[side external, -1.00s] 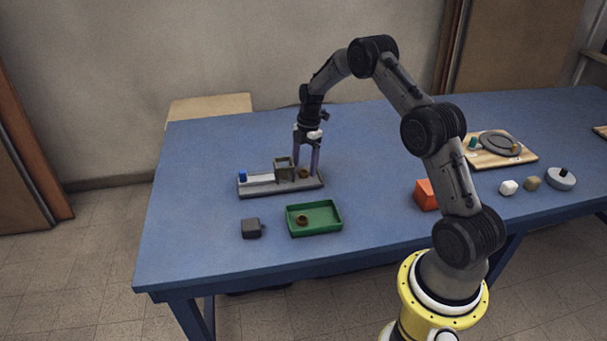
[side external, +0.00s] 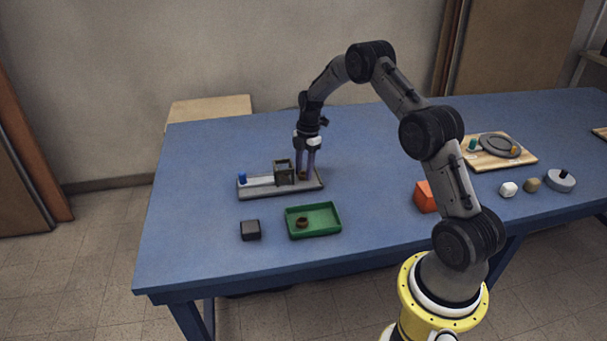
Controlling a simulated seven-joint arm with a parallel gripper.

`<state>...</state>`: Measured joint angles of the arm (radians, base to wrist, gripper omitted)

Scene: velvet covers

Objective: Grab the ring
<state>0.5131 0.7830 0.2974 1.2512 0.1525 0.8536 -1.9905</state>
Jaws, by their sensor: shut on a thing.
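A small brown ring (side external: 302,177) sits at the right end of a grey tray-like base (side external: 262,192), partly hidden by my fingers. My gripper (side external: 306,174) points down over that end, with its fingers shut on this ring. I cannot tell whether the ring still touches the base. A second brown ring (side external: 302,222) lies in the green tray (side external: 328,233), apart from my gripper.
A dark olive open box (side external: 284,174) stands on the base, close left of my fingers. A blue piece (side external: 242,178) is at its left end. A dark block (side external: 250,230) and an orange block (side external: 425,197) are on the table. The table's left side is clear.

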